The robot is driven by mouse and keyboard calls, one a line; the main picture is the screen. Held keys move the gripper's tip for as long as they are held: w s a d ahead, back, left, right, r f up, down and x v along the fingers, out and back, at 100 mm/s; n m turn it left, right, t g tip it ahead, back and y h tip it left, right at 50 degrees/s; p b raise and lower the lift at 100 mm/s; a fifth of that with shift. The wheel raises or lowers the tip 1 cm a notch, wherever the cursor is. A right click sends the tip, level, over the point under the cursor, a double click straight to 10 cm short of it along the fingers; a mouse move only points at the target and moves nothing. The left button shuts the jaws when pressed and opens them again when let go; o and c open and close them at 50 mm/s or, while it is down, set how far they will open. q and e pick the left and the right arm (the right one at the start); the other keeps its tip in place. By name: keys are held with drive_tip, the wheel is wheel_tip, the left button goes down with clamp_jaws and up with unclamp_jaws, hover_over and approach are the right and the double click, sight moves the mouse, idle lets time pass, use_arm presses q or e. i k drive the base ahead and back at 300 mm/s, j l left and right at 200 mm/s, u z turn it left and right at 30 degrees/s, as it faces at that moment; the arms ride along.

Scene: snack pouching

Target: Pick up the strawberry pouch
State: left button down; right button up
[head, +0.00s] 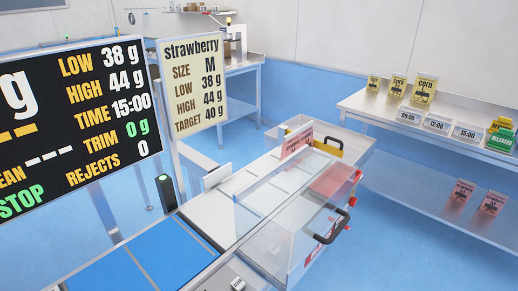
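Two pink pouches stand on the lower shelf of the bench at the right, a left one (462,192) and a right one (491,197). Their dark print is too small to read, so I cannot tell if either is the strawberry pouch. A cream sign (196,85) headed "strawberry" stands at the upper left and lists size M, low 38 g, high 44 g and target 40 g. Neither of my grippers shows in the head view.
Yellow corn pouches (426,91) and time cards (436,125) are on the bench's upper shelf, with a green "released" block (501,140). A machine with a clear guard (275,228) and black handle fills the centre. A large display (75,120) blocks the left. Blue floor lies between machine and bench.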

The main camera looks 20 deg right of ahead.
sight(291, 144)
drive_tip(key=i+l+u, duration=0.25)
drive_tip(key=l, duration=0.4)
drive_tip(key=i+l+u, duration=0.1)
drive_tip(key=l+u, duration=0.2)
drive_tip(key=l, duration=0.4)
drive_tip(key=l+u, duration=0.25)
drive_tip(key=l, duration=0.45)
drive_tip(key=i, duration=0.1)
